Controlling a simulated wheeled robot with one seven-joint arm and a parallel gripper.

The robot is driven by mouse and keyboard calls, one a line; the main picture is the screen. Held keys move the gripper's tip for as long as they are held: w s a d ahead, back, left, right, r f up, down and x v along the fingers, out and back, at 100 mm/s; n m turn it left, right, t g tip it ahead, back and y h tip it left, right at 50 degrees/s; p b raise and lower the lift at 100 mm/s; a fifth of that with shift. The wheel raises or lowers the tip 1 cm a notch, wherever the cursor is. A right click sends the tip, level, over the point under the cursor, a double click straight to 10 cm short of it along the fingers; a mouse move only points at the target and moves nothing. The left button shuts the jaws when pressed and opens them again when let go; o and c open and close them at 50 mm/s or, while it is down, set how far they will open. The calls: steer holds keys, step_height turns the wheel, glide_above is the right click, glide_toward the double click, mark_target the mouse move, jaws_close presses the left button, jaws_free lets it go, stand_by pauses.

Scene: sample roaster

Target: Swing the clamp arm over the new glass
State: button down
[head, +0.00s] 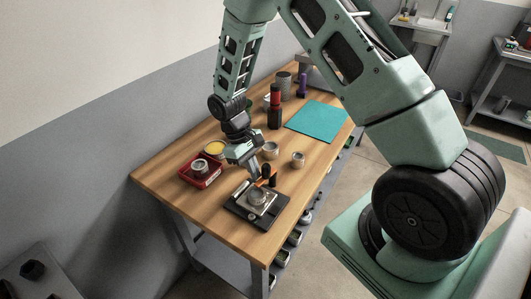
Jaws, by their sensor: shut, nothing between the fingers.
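A dark square fixture (243,212) sits near the front edge of the wooden table, with a light plate and a round grey ring-like piece (257,197) on it. Any glass in it is too small to make out. An orange and black part (267,173), perhaps the clamp arm or its handle, stands at the fixture's far side. My gripper (256,180) points down just above the fixture's far edge, close to the orange part. It is shut and empty. I cannot tell whether its fingertips touch the orange part.
A red tray (188,180) with a round metal piece and a yellow-filled dish (214,147) stand left. Two small metal cups (270,150) (297,158) stand behind the fixture. The front-left wood is bare.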

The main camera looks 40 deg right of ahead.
steer(key=shift+s+a+n, duration=0.1)
steer(key=shift+s+n, duration=0.2)
steer(key=shift+n, duration=0.3)
steer(key=shift+h, duration=0.3)
